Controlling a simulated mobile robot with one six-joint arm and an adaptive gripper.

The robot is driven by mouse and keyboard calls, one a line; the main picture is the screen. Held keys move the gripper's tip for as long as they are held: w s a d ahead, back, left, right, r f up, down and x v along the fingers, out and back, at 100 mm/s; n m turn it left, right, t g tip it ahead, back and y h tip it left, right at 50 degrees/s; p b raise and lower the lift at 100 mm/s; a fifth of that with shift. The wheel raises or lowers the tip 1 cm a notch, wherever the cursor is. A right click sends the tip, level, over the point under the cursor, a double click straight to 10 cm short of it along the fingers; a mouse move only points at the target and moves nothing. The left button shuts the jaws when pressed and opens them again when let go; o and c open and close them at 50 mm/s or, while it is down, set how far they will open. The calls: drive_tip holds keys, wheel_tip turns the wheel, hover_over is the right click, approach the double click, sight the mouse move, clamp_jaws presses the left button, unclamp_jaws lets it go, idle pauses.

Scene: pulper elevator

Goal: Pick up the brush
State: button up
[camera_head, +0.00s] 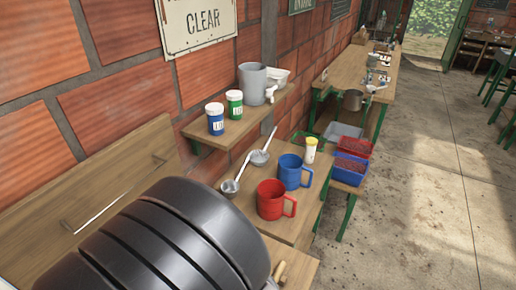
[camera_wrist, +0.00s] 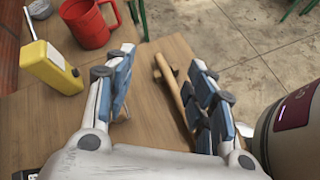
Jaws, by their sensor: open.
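A wooden stick-like thing (camera_wrist: 174,88), which looks like the brush's handle, lies on the wooden tabletop (camera_wrist: 150,110) in the wrist view. It runs between my fingers, closer to the right one, and its near end is hidden by the finger pads. I cannot see any bristles. My gripper (camera_wrist: 161,62) is open around it, with blue-padded fingers apart. In the head view a small piece of the wooden handle (camera_head: 281,271) shows beside my dark arm, which hides the rest.
A red mug (camera_wrist: 88,24) and a yellow device (camera_wrist: 50,66) stand left of my gripper. A dark cylindrical container (camera_wrist: 298,130) is close on the right. The head view also shows a blue mug (camera_head: 294,172), ladles (camera_head: 230,187) and a shelf (camera_head: 205,134) with jars.

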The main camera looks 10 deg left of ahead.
drive_tip(key=s+a+f+n+t+y, duration=0.1)
drive_tip(key=a+f+n, duration=0.1)
drive_tip(key=a, duration=0.1)
drive_tip(key=s+a+f+n+t+y, duration=0.1)
drive_tip(key=s+a+f+n, duration=0.1)
drive_tip(key=a+f+n, duration=0.1)
drive_tip(key=s+a+f+n+t+y, duration=0.1)
drive_tip(key=a+f+n+t, duration=0.1)
drive_tip(key=a+n, duration=0.1)
drive_tip(key=shift+s+a+f, duration=0.25)
drive_tip(key=shift+a+f, duration=0.1)
drive_tip(key=shift+a, duration=0.1)
drive_tip(key=x, duration=0.4)
drive_tip(key=b+x, duration=0.1)
drive_tip(key=x, duration=0.2)
drive_tip(key=b+x, duration=0.1)
drive_tip(key=x, duration=0.3)
drive_tip(key=shift+w+a+f, duration=0.15)
drive_tip(key=shift+w, duration=0.25)
drive_tip(key=shift+b+x, duration=0.7)
drive_tip(key=shift+x, duration=2.1)
drive_tip(key=shift+a+y, duration=0.15)
drive_tip(key=shift+y, duration=0.15)
drive_tip(key=shift+c, duration=0.4)
clamp_jaws()
